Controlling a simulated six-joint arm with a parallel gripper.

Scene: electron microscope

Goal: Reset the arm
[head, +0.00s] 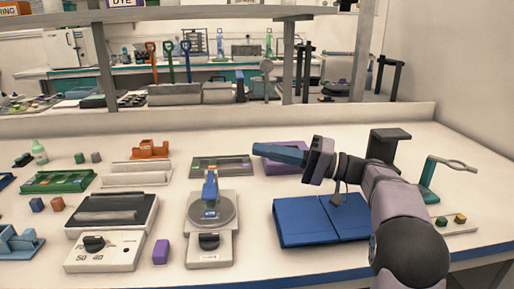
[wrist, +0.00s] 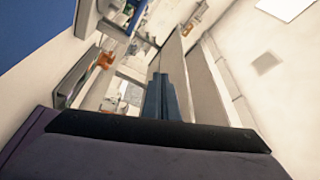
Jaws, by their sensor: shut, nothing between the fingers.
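My arm reaches in from the lower right in the head view. My gripper (head: 262,151) points left, with its long blue fingers shut together and nothing between them. It is held in the air above the bench, over or in front of a purple block. In the wrist view my gripper (wrist: 157,82) also shows its blue fingers closed together and empty, pointing toward the room and shelf. The wrist view is strongly tilted.
A blue folder-like case (head: 305,222) lies below my arm. A scale with a round pan (head: 228,208) and a blue item stands to its left. A dial-fronted hotplate (head: 105,250), a purple block (head: 161,251) and a green stand (head: 428,178) are nearby. A shelf post (head: 289,65) rises behind.

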